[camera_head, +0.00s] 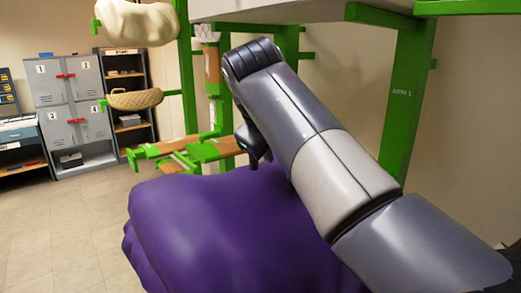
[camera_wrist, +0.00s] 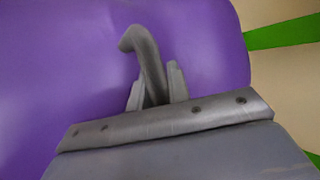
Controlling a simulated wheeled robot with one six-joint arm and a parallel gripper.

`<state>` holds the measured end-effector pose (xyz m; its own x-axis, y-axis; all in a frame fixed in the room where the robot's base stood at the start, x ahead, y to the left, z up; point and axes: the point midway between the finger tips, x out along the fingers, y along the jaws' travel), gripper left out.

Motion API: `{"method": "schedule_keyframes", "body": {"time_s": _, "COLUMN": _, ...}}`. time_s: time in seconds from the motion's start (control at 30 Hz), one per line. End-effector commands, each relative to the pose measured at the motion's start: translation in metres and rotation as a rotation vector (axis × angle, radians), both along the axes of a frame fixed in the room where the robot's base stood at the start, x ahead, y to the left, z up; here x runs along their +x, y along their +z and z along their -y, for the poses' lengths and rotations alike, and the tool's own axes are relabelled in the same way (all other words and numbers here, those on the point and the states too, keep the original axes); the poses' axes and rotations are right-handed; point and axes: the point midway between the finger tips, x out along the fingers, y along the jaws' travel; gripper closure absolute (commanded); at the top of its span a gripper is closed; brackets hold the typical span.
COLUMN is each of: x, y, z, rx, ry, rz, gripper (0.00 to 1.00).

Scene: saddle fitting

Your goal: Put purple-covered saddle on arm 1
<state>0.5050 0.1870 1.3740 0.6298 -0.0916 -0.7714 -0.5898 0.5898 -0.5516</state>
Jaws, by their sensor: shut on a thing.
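The purple-covered saddle (camera_head: 215,225) fills the lower middle of the head view, close to me, and is partly behind my arm. In the wrist view its purple cover (camera_wrist: 60,70) spreads under my gripper. My gripper (camera_wrist: 155,85) is shut on a grey curved handle-like part that stands against the purple cover. In the head view the fingertips are hidden behind my arm and the saddle. A green upright (camera_head: 408,100) at the right carries the label "ARM 1". My forearm hides part of the space beside it.
A green rack with wood-topped arms (camera_head: 205,150) stands beyond the saddle. Grey lockers (camera_head: 68,100) stand at the back. The tiled floor at the left is clear.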

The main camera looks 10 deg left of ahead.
Motion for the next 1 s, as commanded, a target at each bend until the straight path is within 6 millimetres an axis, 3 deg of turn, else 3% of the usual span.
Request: {"method": "schedule_keyframes", "body": {"time_s": 1.0, "x": 0.071, "y": 0.001, "z": 0.072, "rx": 0.003, "ry": -0.002, "rz": 0.009, "gripper": 1.0}}
